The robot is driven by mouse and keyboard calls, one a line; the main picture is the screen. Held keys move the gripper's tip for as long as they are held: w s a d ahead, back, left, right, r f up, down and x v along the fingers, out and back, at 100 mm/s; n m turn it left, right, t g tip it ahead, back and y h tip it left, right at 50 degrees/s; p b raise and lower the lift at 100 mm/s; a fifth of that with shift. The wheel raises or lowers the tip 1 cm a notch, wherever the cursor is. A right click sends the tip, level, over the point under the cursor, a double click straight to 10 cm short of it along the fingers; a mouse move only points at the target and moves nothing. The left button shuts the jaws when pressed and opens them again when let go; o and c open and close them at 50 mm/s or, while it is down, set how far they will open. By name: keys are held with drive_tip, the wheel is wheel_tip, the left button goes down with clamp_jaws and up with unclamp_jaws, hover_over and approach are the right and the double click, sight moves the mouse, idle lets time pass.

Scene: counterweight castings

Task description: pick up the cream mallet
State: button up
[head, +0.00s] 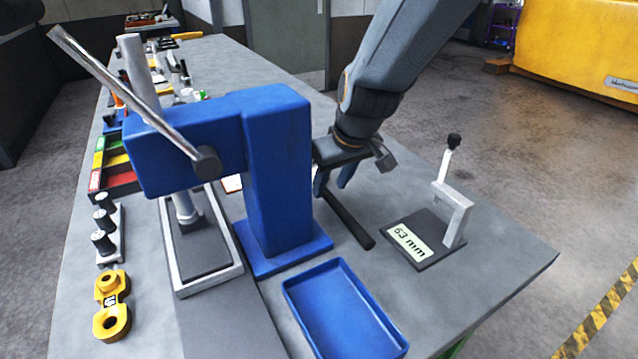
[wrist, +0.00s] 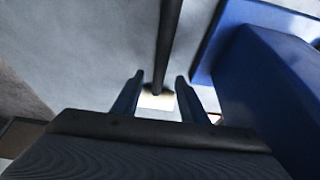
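The cream mallet lies on the grey bench. Its dark handle (head: 350,220) points toward the front, between the blue press and the gauge stand. In the wrist view the handle (wrist: 168,40) runs down the picture to a cream head (wrist: 157,101), which is partly hidden. In the head view the head is hidden behind my gripper. My gripper (head: 332,184) is low over the mallet. In the wrist view its two fingers (wrist: 159,80) are apart, one on each side of the mallet, with gaps showing. It is open and holds nothing.
The blue press (head: 275,170) stands close to the left of my gripper. A blue tray (head: 318,318) lies in front of it. A gauge stand marked 63 mm (head: 428,262) is to the right. Yellow castings (head: 112,322) and a coloured bin (head: 97,165) are at the left.

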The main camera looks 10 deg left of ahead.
sight(328, 192)
drive_tip(key=shift+x, duration=1.65)
drive_tip(key=shift+c, duration=0.5)
clamp_jaws()
drive_tip(key=shift+w, duration=0.1)
